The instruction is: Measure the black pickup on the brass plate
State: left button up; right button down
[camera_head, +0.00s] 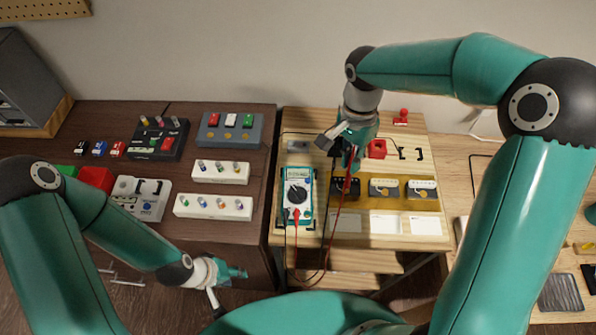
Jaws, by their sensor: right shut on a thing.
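The black pickup (342,190) sits at the left end of the brass plate (412,204), beside two lighter pickups. My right gripper (350,157) is just above and behind it, shut on a red probe (348,179) whose tip is close over the black pickup. I cannot tell whether the tip touches it. A teal multimeter (298,196) with a dark dial lies left of the plate; its display is too small to read. Red and black leads loop from it over the bench front. My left gripper (233,272) hangs low at the front left, away from the bench; its jaw opening is unclear.
White trays (382,222) line the bench in front of the plate. A red block (377,149) and small black hooks lie behind it. The dark table (225,142) at left holds pedals, white racks with knobs and red and green boxes. A shelf (345,259) sits below the bench front.

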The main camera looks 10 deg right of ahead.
jog(key=shift+r+p, duration=1.3)
jog(key=shift+r, duration=1.65)
